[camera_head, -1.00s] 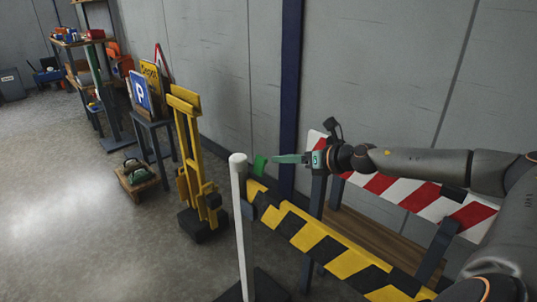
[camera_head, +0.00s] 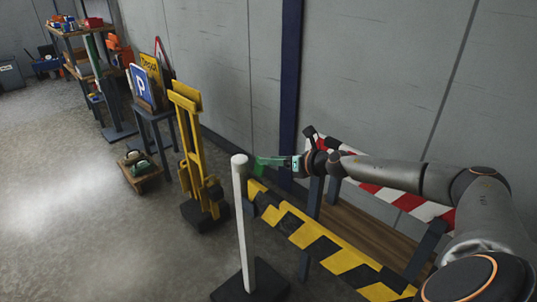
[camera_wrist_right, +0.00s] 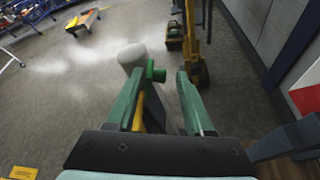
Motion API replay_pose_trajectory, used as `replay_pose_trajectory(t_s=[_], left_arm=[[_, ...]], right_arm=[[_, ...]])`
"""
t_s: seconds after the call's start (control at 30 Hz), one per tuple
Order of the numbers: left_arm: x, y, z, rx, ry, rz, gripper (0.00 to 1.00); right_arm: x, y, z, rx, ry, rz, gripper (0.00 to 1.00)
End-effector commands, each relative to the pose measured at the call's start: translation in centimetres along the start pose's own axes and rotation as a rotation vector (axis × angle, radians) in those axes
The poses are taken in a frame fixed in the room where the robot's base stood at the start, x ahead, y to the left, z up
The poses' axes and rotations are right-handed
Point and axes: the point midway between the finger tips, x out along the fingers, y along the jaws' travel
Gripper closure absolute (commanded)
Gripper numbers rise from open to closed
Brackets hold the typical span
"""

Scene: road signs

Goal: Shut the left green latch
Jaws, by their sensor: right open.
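The left green latch (camera_head: 257,171) is a small green piece beside the top of the white post (camera_head: 241,215), at the left end of the yellow-and-black barrier board (camera_head: 318,240). In the right wrist view, the latch (camera_wrist_right: 158,74) shows at the inner side of the left finger, beside the white post top (camera_wrist_right: 131,56). My right gripper (camera_head: 263,160) has green fingers and is at the latch, overlapping it in the head view. In the wrist view the right gripper (camera_wrist_right: 163,80) is open, fingers apart. Contact cannot be told. My left gripper is out of view.
A red-and-white barrier board (camera_head: 395,197) stands behind, near the grey wall (camera_head: 390,80). Open floor (camera_head: 70,220) lies to the left.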

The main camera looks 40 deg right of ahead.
Motion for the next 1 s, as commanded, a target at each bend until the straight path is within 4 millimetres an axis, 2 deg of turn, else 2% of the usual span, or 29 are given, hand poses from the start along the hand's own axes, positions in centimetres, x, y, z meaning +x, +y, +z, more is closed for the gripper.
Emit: replay_pose_trajectory(t_s=[0.2,0.53,1.0], left_arm=[[-0.2,0.1,-0.3,0.0,0.001,0.001,0.38],[-0.2,0.1,-0.3,0.0,0.001,0.001,0.38],[-0.2,0.1,-0.3,0.0,0.002,0.001,0.38]], right_arm=[[1.5,0.1,-0.1,0.0,0.001,0.002,0.47],[1.7,0.0,-0.1,-0.001,0.002,0.001,0.47],[1.7,-0.2,-0.1,-0.001,0.0,-0.004,1.0]])
